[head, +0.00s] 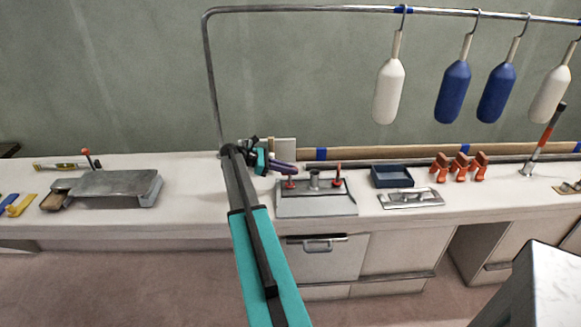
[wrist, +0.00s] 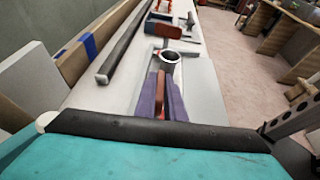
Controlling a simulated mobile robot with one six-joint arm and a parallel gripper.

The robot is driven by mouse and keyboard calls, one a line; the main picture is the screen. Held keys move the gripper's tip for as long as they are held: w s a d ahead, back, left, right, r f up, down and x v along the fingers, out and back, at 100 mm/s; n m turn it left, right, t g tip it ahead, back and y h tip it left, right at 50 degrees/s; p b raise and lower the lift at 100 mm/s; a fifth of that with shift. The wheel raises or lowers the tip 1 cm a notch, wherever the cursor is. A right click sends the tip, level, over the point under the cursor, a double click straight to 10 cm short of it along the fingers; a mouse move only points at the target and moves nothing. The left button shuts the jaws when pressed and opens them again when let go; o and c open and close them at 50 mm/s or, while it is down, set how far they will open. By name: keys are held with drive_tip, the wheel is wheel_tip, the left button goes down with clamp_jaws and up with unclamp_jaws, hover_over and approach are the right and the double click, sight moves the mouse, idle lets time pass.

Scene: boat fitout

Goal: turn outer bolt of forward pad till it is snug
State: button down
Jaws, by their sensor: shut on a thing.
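A grey metal pad (head: 318,203) lies on the white bench, with a short upright metal tube (head: 314,180) in its middle and a red-headed bolt on each side. The right bolt (head: 337,175) stands upright and free; it shows beyond the tube in the wrist view (wrist: 163,30). My gripper (head: 287,170) reaches in from the left, its purple fingers shut on the left red bolt (head: 290,184). In the wrist view the fingers (wrist: 160,95) close around this bolt (wrist: 160,79), just short of the tube (wrist: 166,58). The fingers hide part of the bolt; its seating cannot be seen.
A blue tray (head: 392,176), a metal plate with a handle (head: 411,198) and several orange clamps (head: 460,167) stand to the right. A grey raised plate (head: 108,186) stands at left. A long dark tube (wrist: 128,45) runs behind the pad. Blue and white fenders hang from a rail above.

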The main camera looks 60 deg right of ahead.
drive_tip(key=shift+w+d+r+m+g+y+p, duration=0.15)
drive_tip(key=shift+m+g+y+p, duration=0.2)
drive_tip(key=shift+m+y, duration=0.15)
drive_tip(key=shift+w+d+r+m+g+y+p, duration=0.15)
drive_tip(key=shift+m+g+y+p, duration=0.1)
drive_tip(key=shift+m+g+y, duration=0.25)
drive_tip(key=shift+s+a+m, duration=0.1)
drive_tip(key=shift+s+m, duration=0.05)
drive_tip(key=shift+m, duration=0.15)
drive_tip(key=c, duration=1.8)
unclamp_jaws()
drive_tip(key=shift+c, duration=0.2)
drive_tip(key=shift+a+f, duration=0.1)
drive_tip(key=shift+f, duration=0.05)
drive_tip(key=shift+a, duration=0.1)
